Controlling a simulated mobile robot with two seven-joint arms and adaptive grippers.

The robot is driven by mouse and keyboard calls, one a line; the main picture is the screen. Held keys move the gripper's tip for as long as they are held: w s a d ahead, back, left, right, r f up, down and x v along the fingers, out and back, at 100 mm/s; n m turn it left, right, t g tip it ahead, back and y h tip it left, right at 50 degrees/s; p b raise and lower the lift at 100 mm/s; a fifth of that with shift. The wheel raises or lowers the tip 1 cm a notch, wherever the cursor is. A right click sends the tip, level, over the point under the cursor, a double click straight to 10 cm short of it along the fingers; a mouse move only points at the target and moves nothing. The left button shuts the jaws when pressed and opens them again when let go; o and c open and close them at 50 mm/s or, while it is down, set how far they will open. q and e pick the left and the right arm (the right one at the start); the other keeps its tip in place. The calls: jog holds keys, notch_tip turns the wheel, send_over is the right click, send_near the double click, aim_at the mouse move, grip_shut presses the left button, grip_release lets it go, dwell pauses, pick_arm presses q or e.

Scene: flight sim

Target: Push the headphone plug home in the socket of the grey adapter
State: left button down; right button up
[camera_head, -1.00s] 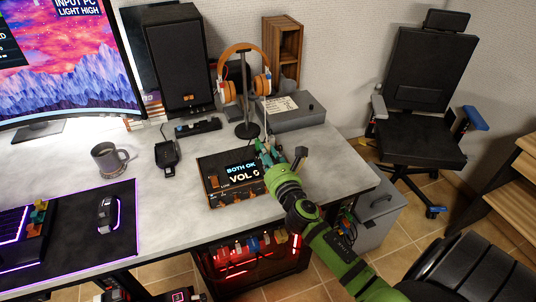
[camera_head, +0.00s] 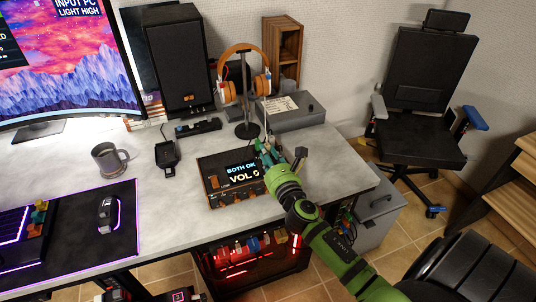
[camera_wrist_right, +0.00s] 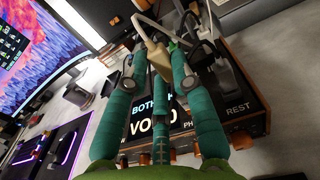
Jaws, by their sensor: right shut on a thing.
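My right gripper (camera_head: 268,152), with teal fingers, is low over the rear right of the black amplifier box (camera_head: 212,187). In the right wrist view its fingers close around a pale beige-grey piece (camera_wrist_right: 155,57), which I take to be the headphone plug; a pale lead rises from it. The orange-and-white headphones (camera_head: 243,74) hang on a dark stand behind. I cannot clearly pick out the grey adapter or its socket, nor tell how deep the plug sits. The fingers hide the contact. My left gripper is not in view.
The amplifier display reads "BOTH OK" and "VOL 0". A grey box (camera_head: 291,112) with a paper label stands behind the gripper. A black speaker (camera_head: 180,58), a mug (camera_head: 108,158) and a mouse (camera_head: 108,214) are left.

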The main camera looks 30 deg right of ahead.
jog(key=shift+f+b, duration=0.55)
jog(key=shift+f, duration=0.15)
dwell(0.8)
jog(key=shift+s+a+f+b, duration=0.2)
jog(key=shift+f+b, duration=0.15)
jog(key=shift+f, duration=0.3)
dwell(0.4)
jog(key=shift+r, duration=0.1)
jog(key=shift+w+d+r+p, duration=0.1)
jog(key=shift+w+r+p, duration=0.1)
jog(key=shift+r+p, duration=1.85)
jog(key=shift+r, duration=0.05)
